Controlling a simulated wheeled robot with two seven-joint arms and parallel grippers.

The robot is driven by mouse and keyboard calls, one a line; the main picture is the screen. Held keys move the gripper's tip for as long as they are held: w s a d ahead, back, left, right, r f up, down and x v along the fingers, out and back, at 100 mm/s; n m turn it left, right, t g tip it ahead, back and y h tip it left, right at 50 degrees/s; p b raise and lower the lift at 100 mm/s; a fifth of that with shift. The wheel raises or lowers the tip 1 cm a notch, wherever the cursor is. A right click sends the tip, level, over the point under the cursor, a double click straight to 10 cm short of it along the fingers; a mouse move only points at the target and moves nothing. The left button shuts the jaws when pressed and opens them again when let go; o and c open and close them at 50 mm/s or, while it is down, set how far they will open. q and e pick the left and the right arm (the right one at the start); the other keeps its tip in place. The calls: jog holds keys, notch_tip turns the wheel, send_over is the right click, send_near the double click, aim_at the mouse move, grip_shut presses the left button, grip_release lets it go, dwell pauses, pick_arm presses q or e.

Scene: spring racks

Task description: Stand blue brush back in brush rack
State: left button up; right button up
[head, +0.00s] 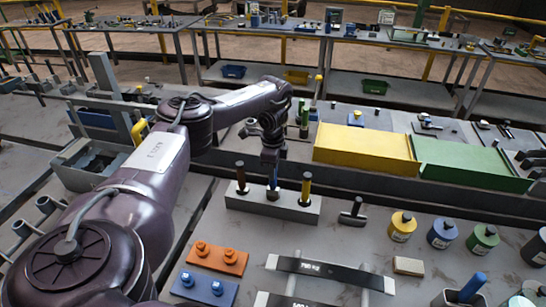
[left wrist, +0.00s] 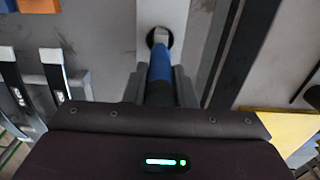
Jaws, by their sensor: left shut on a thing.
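The brush rack (head: 288,209) is a long grey block on the bench, and its pale top also shows in the left wrist view (left wrist: 147,12). A brown-handled brush (head: 240,176) stands upright in its left end and a yellow-topped one (head: 306,186) in its right end. My left gripper (head: 272,172) is over the middle of the rack, shut on the blue brush (head: 273,184). In the left wrist view the blue handle (left wrist: 160,66) points at a dark round hole, its grey end at the opening. I cannot tell how deep it sits. My right gripper is out of view.
An orange block (head: 217,258) and a blue block (head: 204,288) with knobs lie in front of the rack. A black-headed tool (head: 352,213) and several lidded jars (head: 402,227) are to the right. Yellow (head: 366,148) and green (head: 468,163) bins stand behind.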

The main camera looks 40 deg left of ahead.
pick_arm(q)
jog(key=shift+f+b, duration=0.9)
jog(key=shift+f, duration=0.7)
jog(key=o, duration=1.5)
jog(key=shift+o, duration=0.2)
jog(key=shift+r, duration=0.2)
notch_tip(320, 180, up, 5)
jog(key=p, duration=0.4)
jog(key=shift+f+p, duration=0.2)
jog(key=shift+p, duration=0.1)
jog(key=shift+r+p, duration=0.65)
jog(key=shift+r, duration=0.45)
